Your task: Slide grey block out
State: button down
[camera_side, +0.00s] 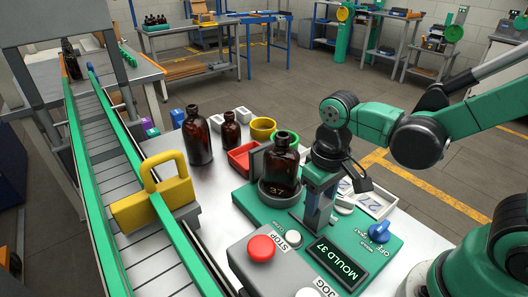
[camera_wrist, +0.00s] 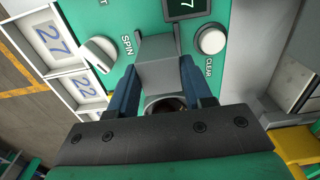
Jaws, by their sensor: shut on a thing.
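A grey block (camera_wrist: 162,72) stands on the green bottle station (camera_side: 388,240), between the two blue fingers of my gripper (camera_wrist: 160,66) in the wrist view. In the side view my gripper (camera_side: 319,190) reaches down over the block (camera_side: 317,218), just right of an amber bottle (camera_side: 282,165). The gripper is shut on the block. In the wrist view the holder (camera_wrist: 165,102) is partly hidden by my gripper.
Two amber bottles (camera_side: 197,138), a red tray (camera_side: 241,157) and yellow ring (camera_side: 263,128) stand behind. A conveyor (camera_side: 120,170) with a yellow handled piece (camera_side: 155,205) runs left.

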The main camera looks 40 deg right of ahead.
aim_at(322, 201)
jog(key=shift+s, duration=0.25)
jog(key=shift+c, duration=1.8)
grip_release()
jog(key=shift+w+r, duration=0.1)
jog(key=shift+r, duration=2.7)
jog(key=shift+w+d+r+t, duration=0.35)
jog(key=shift+d+t, duration=0.25)
jog(key=shift+t, duration=0.55)
jog(key=shift+w+d+r+t, duration=0.2)
jog(key=shift+w+d+t, duration=0.35)
jog(key=shift+t, duration=0.65)
jog(key=shift+w+d+r+t, duration=0.35)
jog(key=shift+d+t, duration=0.25)
jog(key=shift+t, duration=0.55)
